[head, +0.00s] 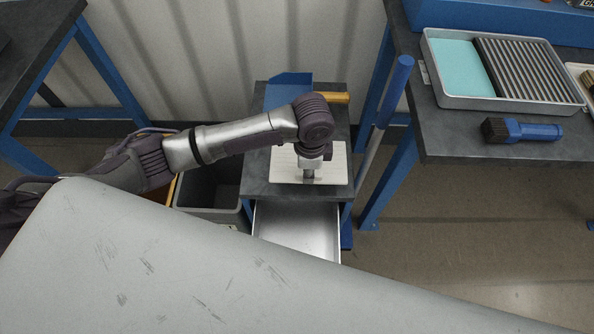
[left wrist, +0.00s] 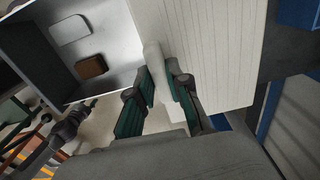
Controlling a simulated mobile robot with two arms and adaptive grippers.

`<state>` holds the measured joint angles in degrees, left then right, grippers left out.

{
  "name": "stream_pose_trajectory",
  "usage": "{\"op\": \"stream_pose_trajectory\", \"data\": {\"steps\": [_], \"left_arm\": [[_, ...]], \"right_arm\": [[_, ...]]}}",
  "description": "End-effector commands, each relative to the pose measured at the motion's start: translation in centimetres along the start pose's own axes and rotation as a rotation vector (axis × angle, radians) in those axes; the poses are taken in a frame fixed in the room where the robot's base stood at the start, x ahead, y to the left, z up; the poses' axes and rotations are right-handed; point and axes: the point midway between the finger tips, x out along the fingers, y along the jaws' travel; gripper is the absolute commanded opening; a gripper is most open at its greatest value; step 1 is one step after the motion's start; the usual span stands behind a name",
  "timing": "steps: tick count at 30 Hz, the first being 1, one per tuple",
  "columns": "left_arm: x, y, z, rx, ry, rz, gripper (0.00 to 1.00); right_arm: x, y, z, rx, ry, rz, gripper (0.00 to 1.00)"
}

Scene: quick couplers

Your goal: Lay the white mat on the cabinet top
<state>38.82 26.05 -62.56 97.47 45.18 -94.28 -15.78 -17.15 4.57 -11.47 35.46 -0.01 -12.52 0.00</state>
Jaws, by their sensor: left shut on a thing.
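The white ribbed mat (head: 337,163) is over the dark cabinet top (head: 257,188), roughly level. I cannot tell for sure whether it rests on the top or hovers just above it. My left gripper (head: 309,177) points down at the mat's near edge. In the left wrist view the mat (left wrist: 215,45) fills the upper middle. There my left gripper (left wrist: 166,88) is shut on a pale grip piece at the mat's edge. The gripper and wrist hide part of the mat in the head view. My right gripper is not in view.
Below the top, a drawer (head: 297,230) stands open; a brown block (left wrist: 91,67) lies inside. A blue bin (head: 289,88) and a yellow-orange object (head: 336,98) are behind the mat. A grey bin (head: 208,197) stands left. A workbench (head: 445,140) with a tray (head: 520,104) is right.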

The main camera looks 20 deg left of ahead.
Motion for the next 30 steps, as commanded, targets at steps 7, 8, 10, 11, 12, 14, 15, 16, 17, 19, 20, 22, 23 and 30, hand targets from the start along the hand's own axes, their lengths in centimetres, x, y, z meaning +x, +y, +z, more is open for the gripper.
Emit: {"op": "stream_pose_trajectory", "data": {"steps": [7, 8, 10, 11, 12, 14, 15, 16, 17, 19, 20, 22, 23, 30], "left_arm": [[2.3, -2.8, 2.6, -0.002, 0.001, 0.0, 0.0], [2.4, -2.9, 2.7, -0.002, 0.002, 0.0, 0.0], [2.6, -3.0, 2.9, 0.0, 0.002, 0.0, 0.0], [2.8, -3.0, 2.9, 0.0, 0.001, 0.0, 0.0], [3.1, -3.0, 2.9, 0.0, 0.001, 0.001, 0.0], [3.9, -3.0, 2.9, 0.0, 0.002, 0.001, 0.0], [4.5, -3.0, 2.9, -0.001, 0.001, 0.002, 0.0], [5.0, -3.0, 2.9, -0.001, 0.0, 0.001, 0.0], [5.5, -3.0, 2.9, -0.001, 0.001, 0.001, 0.0], [6.3, -2.9, 2.9, 0.0, 0.001, 0.001, 0.0], [6.5, -3.0, 2.9, 0.0, 0.001, 0.0, 0.0], [6.5, -3.0, 2.9, 0.0, 0.002, -0.001, 0.0], [6.5, -3.0, 2.9, 0.0, 0.002, -0.001, 0.0], [6.8, -2.9, 2.9, 0.0, 0.001, 0.0, 0.19]], "right_arm": [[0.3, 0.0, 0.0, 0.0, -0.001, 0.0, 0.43], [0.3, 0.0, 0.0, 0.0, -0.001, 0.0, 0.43], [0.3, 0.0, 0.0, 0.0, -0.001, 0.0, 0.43], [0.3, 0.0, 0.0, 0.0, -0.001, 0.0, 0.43], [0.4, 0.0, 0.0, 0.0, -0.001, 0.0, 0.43], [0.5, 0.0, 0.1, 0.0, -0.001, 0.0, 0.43], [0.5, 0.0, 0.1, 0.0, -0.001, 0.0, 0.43], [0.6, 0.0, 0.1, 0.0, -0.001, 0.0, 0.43], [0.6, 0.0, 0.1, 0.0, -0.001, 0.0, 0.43], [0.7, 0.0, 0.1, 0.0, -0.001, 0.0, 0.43], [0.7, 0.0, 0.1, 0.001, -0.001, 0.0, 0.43], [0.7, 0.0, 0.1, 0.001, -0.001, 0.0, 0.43], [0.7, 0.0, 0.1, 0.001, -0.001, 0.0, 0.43], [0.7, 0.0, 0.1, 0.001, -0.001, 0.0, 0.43]]}}
